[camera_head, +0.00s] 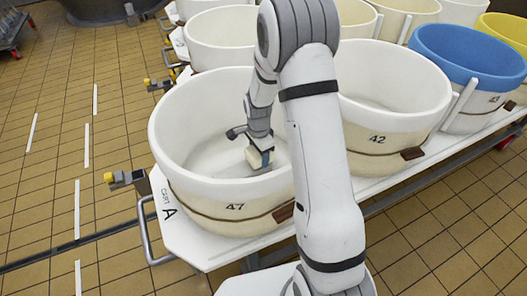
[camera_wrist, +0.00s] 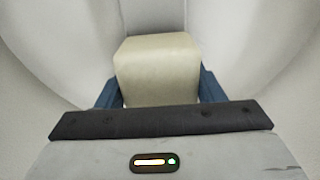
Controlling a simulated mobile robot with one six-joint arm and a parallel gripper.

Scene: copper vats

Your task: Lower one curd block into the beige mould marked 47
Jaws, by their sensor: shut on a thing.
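The beige mould marked 47 (camera_head: 186,178) is a wide round tub at the front left of the cart, with its number on the outer wall. My arm reaches over its rim, and my gripper (camera_head: 262,158) is inside it, low in the tub. The gripper is shut on a pale cream curd block (camera_wrist: 157,70), which sits between the blue fingers in the wrist view. In the head view the block (camera_head: 254,156) shows small beside a blue finger. I cannot tell whether the block touches the mould's floor.
The beige mould marked 42 (camera_head: 377,141) stands to the right, partly behind my arm. A blue mould (camera_head: 470,57) and a yellow mould (camera_head: 507,28) stand farther right. More beige moulds (camera_head: 222,38) stand behind. The white cart (camera_head: 190,238) has a metal handle at its left end. Tiled floor lies open to the left.

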